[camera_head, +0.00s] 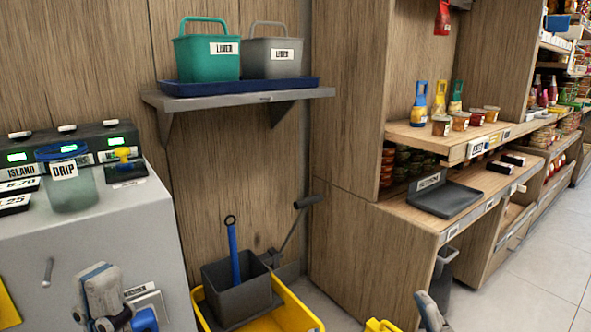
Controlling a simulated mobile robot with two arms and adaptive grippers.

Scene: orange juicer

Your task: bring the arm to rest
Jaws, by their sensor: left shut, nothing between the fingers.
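My left gripper (112,317) is low at the left of the head view, in front of the grey machine cabinet (95,235). It is shut, with nothing seen held in it. The bottom edge of the picture cuts off part of my arm. A translucent cup labelled DRIP (70,185) stands on top of the cabinet, well above the gripper and apart from it.
A yellow mop bucket (285,312) with a grey wringer (238,300) stands right of the cabinet. A wall shelf (240,99) holds a green bucket (205,60) and a grey bucket (272,58). A wooden shelf unit (350,240) stands right; open floor (545,265) lies beyond it.

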